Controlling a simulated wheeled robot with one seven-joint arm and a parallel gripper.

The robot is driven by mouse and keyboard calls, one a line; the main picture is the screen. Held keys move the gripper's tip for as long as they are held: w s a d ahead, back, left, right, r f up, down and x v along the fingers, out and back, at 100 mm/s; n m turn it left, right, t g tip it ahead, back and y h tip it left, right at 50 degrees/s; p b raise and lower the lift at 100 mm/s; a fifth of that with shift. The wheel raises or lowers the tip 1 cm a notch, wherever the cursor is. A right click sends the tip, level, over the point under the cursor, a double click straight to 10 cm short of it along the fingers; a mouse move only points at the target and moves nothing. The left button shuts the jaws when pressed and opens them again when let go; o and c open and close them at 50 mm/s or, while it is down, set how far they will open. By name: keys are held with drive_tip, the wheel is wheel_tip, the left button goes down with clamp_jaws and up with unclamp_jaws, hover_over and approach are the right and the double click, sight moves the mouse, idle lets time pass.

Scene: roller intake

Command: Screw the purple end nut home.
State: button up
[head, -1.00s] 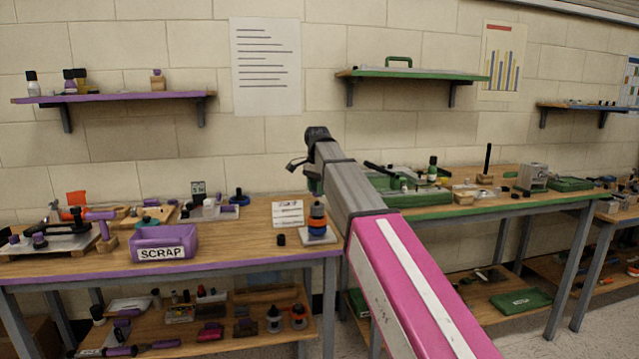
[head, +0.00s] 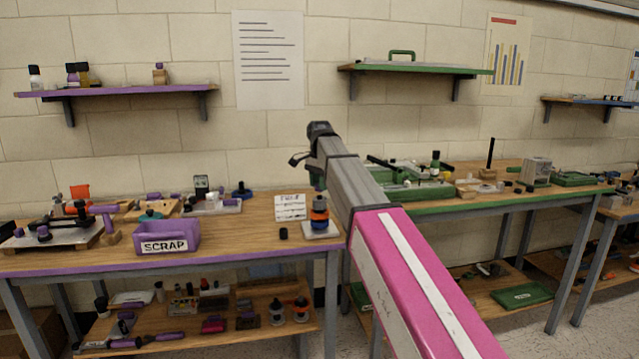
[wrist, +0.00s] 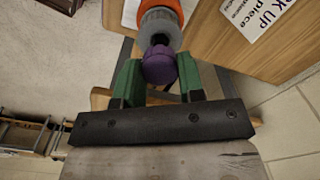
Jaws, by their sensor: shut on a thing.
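The purple end nut (wrist: 160,66) is in the wrist view, between the two green fingers of my gripper (wrist: 159,72). My gripper is shut on the nut. Just beyond the nut is a grey ring-like part (wrist: 158,22) with an orange body (wrist: 166,4) behind it. In the head view, an orange, blue and dark stack (head: 320,213) stands on a pale plate at the right end of the purple-edged bench.
A purple SCRAP bin (head: 165,238) stands left of the stack. A green-edged bench (head: 500,200) is on the right. A loose sheet (wrist: 255,20) lies on wood in the wrist view.

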drive_tip(key=shift+f, duration=1.25)
idle(1.4)
drive_tip(key=m, duration=0.4)
drive_tip(key=shift+m, duration=0.3)
drive_tip(key=m, duration=0.4)
drive_tip(key=shift+m, duration=0.3)
drive_tip(key=m, duration=0.4)
drive_tip(key=shift+m, duration=0.3)
